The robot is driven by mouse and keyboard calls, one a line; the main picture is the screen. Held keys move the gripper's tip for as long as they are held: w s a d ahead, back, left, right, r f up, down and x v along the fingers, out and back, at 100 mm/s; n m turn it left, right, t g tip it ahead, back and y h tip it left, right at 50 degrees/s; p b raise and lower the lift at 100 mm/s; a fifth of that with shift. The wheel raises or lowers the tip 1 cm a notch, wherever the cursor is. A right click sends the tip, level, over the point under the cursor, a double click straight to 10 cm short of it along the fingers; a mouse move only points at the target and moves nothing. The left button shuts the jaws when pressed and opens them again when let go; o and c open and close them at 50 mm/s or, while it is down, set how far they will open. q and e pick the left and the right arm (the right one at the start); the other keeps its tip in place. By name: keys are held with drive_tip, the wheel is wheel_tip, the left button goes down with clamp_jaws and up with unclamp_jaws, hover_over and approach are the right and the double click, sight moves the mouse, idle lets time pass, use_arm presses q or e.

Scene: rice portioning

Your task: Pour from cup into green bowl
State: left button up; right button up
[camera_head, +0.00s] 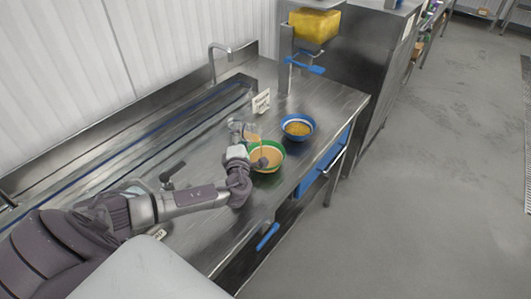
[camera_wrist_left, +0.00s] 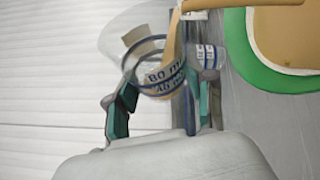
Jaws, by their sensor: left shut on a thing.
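The green bowl (camera_head: 280,165) stands on the steel counter with tan contents. Its green rim (camera_wrist_left: 262,78) and tan filling also show at the upper right in the left wrist view. My left gripper (camera_wrist_left: 160,105) is shut on a clear cup (camera_wrist_left: 165,78) with blue printed markings, between its green fingers. The cup is tilted, and a tan strip runs at its mouth; I cannot tell whether that is falling grain or grain inside. My right gripper is not in view.
A blue bowl (camera_head: 311,133) with yellowish contents stands just behind the green bowl. A small sign (camera_head: 261,102) and a tap (camera_head: 214,62) are farther back. A dispenser with a yellow container (camera_head: 314,25) stands at the counter's far end. The counter's front edge is close to the bowls.

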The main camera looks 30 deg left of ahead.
use_arm(q)
drive_tip(key=shift+w+d+f, duration=0.1)
drive_tip(key=shift+w+d, duration=0.1)
drive_tip(key=shift+w+f, duration=0.15)
drive_tip(key=shift+s+d+m, duration=0.15)
drive_tip(key=shift+s+m, duration=0.15)
drive_tip(key=shift+m, duration=0.1)
drive_tip(key=shift+w, duration=0.3)
drive_tip(key=shift+p, duration=0.3)
